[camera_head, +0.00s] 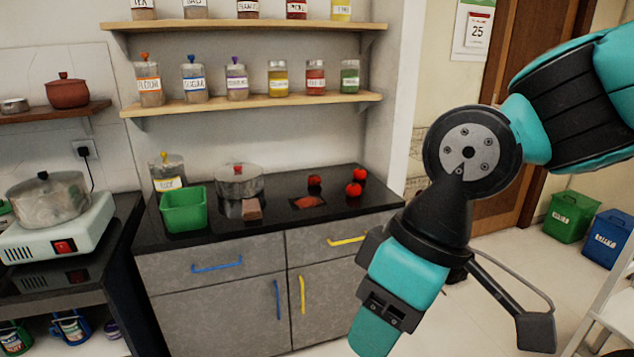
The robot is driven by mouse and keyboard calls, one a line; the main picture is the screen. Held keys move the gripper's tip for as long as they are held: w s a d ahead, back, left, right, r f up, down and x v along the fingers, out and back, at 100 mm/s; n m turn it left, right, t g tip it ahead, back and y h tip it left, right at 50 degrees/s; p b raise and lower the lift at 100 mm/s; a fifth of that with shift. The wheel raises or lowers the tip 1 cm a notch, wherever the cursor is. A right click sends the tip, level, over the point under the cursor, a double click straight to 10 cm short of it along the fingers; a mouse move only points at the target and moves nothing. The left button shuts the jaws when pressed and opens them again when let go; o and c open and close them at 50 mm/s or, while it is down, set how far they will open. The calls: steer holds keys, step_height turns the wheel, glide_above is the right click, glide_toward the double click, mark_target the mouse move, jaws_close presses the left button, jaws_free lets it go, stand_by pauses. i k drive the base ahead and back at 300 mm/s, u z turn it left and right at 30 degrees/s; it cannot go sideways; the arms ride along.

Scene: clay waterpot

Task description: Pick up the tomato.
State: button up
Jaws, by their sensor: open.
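Red tomatoes sit on the black countertop (285,222): one (359,174) at the back right, one (353,189) just in front of it, and one (314,180) a little to the left. They are small in view, and nothing hides them. My gripper (455,325) hangs at the lower right, in front of the counter and to the right of the tomatoes. It is open, apart from the tomatoes, with nothing seen between its fingers.
A jar shelf (255,103) hangs above. Drawer handles (347,240) stick out below. A white ladder (610,310) stands at right.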

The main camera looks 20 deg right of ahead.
mark_target(314, 180)
steer(key=z, duration=0.3)
steer(key=i, duration=0.45)
steer(key=z, duration=0.5)
steer(key=i, duration=1.5)
steer(key=u, duration=0.9)
steer(key=i, duration=0.3)
steer(key=u, duration=0.45)
